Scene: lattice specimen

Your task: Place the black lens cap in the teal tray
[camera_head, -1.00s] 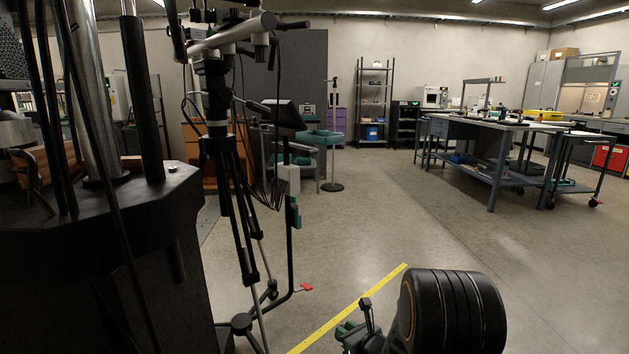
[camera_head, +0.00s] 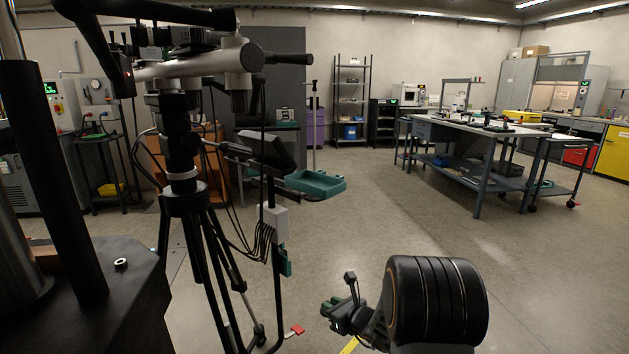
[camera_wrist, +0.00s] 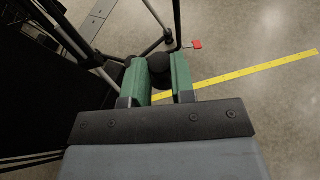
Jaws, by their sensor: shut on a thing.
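The cap cannot be made out clearly in the head view.
A black tripod (camera_head: 184,201) with a heavy white-and-black head stands at the left, close by. Workbenches (camera_head: 470,135) stand at the right. The floor (camera_head: 390,210) in the middle is clear.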

